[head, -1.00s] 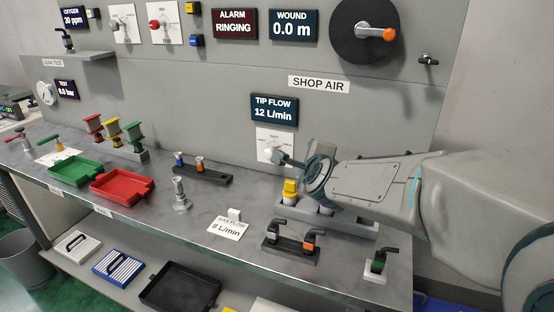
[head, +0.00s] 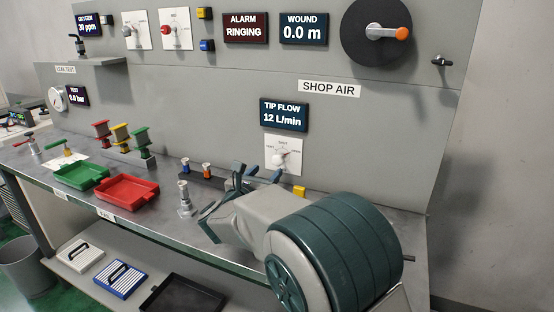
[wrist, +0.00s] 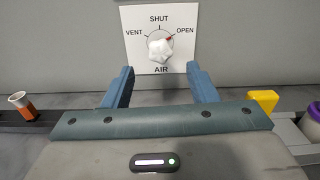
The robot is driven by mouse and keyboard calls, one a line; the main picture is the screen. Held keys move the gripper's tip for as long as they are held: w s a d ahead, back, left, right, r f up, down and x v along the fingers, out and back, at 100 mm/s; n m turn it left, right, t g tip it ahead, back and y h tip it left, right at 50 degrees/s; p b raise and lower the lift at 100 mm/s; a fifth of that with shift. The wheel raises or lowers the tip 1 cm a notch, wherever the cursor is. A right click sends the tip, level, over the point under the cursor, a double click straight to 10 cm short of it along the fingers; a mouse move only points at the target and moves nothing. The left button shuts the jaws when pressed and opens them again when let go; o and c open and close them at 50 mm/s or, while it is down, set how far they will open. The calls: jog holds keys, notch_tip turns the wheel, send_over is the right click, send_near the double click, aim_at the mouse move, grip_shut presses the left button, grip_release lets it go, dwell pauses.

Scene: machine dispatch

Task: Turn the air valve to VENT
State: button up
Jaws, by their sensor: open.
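The air valve is a white knob (wrist: 160,49) on a white plate (wrist: 146,20) marked VENT at left, SHUT at top and OPEN at right. Its red mark points to the upper right, towards OPEN. In the head view the valve plate (head: 290,152) is on the grey wall panel below the TIP FLOW display. My gripper (wrist: 163,70) is open and empty. In the wrist view its two blue fingers stand below the knob, one to each side, apart from it. In the head view my gripper (head: 256,172) is low in front of the panel, over the bench.
The TIP FLOW display (head: 284,115) reads 12 L/min. A yellow-topped part (wrist: 262,102) stands right of my gripper and an orange-topped part (wrist: 20,104) left. A red tray (head: 127,189) and green tray (head: 80,176) lie on the bench at left.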

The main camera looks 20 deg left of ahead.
aim_at(276, 161)
jog(key=w, duration=0.6)
jog(key=w+p, duration=0.1)
jog(key=w, duration=0.1)
jog(key=shift+w+d, duration=0.35)
jog(key=shift+w, duration=0.05)
jog(key=c, duration=1)
